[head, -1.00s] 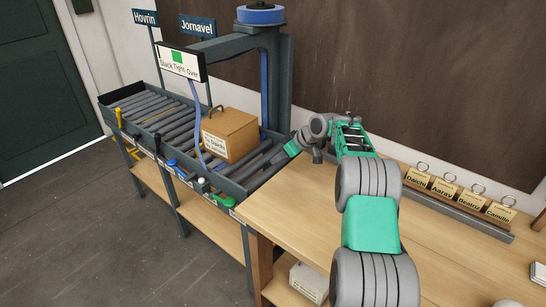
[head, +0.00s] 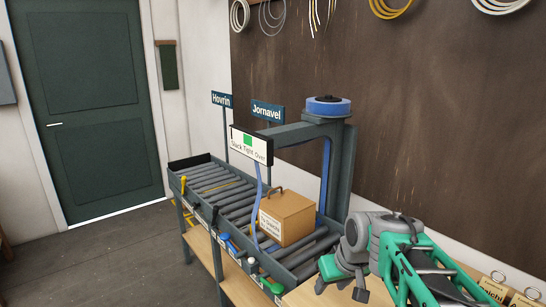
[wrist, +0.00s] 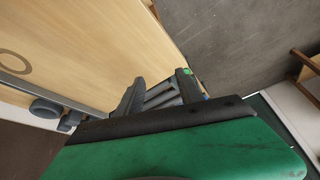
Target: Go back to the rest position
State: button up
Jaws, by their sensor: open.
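My gripper (head: 341,290) is at the lower right of the head view, beside the near end of the roller conveyor and over the corner of the wooden bench (head: 300,294). In the wrist view its two dark fingers (wrist: 158,95) stand apart with nothing held between them. Conveyor rollers show beyond the gap. My green and grey arm hides part of the bench.
A cardboard box (head: 288,217) with a handle and label sits on the roller conveyor (head: 225,196). A dark frame (head: 339,170) with a blue spool (head: 328,105) arches over it. A gauge sign (head: 251,146) stands in front. Open floor (head: 110,250) lies left.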

jog(key=s+f+m+g+h, duration=0.1)
jog(key=s+f, duration=0.3)
jog(key=s, duration=1.1)
jog(key=shift+s+d+f+m, duration=0.2)
jog(key=shift+s+m, duration=0.1)
jog(key=shift+m, duration=0.4)
